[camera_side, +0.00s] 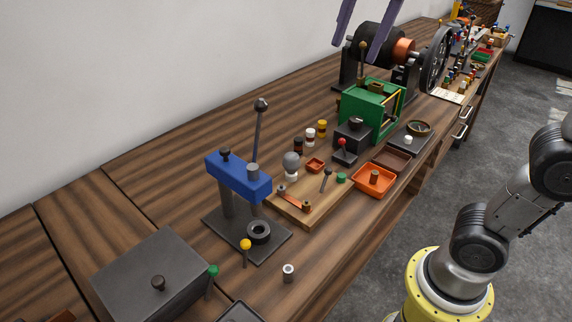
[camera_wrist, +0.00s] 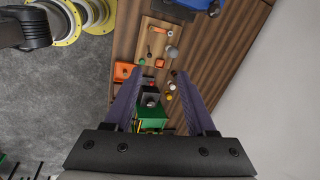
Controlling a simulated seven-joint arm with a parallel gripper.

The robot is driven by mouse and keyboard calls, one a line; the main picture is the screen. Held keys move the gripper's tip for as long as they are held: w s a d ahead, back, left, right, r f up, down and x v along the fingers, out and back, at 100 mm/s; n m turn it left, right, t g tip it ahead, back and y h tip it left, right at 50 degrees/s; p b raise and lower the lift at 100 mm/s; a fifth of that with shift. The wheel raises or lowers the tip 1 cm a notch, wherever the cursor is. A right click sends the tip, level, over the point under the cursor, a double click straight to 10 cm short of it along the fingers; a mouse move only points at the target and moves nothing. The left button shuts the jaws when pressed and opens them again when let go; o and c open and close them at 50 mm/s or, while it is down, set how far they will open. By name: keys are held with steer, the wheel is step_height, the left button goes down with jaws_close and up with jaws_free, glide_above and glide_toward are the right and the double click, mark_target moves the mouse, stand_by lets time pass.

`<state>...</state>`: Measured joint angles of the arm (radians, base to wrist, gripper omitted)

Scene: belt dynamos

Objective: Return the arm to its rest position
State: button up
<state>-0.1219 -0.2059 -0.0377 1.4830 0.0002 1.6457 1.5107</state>
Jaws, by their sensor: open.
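My gripper (camera_wrist: 155,75) is open in the wrist view. Its two purple fingers stand wide apart with nothing held between them, high above the bench. In the side view the purple fingers (camera_side: 367,25) hang in at the top edge, in front of the dark dynamo (camera_side: 375,45); the rest of the gripper is cut off. My arm stands at the right beside the bench. In the wrist view the green machine (camera_wrist: 152,117) shows between the fingers, far below.
The wooden bench (camera_side: 155,160) carries a blue press (camera_side: 238,177), a grey lidded box (camera_side: 150,275), a wooden board (camera_side: 300,213), an orange tray (camera_side: 373,180) and a green machine (camera_side: 372,105). A spoked wheel (camera_side: 436,60) stands farther back. A white wall is behind; the floor is clear.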

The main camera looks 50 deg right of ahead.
steer(key=s+d+f+n+t, duration=0.1)
steer(key=s+f+n, duration=0.4)
steer(key=f+n, duration=0.3)
steer(key=s+d+f+n+t, duration=0.1)
steer(key=s+d+f+n, duration=0.1)
steer(key=s+f+n, duration=0.3)
step_height(320, 180, down, 7)
steer(key=n, duration=0.3)
steer(key=shift+f+t, duration=0.2)
steer(key=shift+t, duration=0.1)
steer(key=shift+d, duration=0.1)
stand_by(0.5)
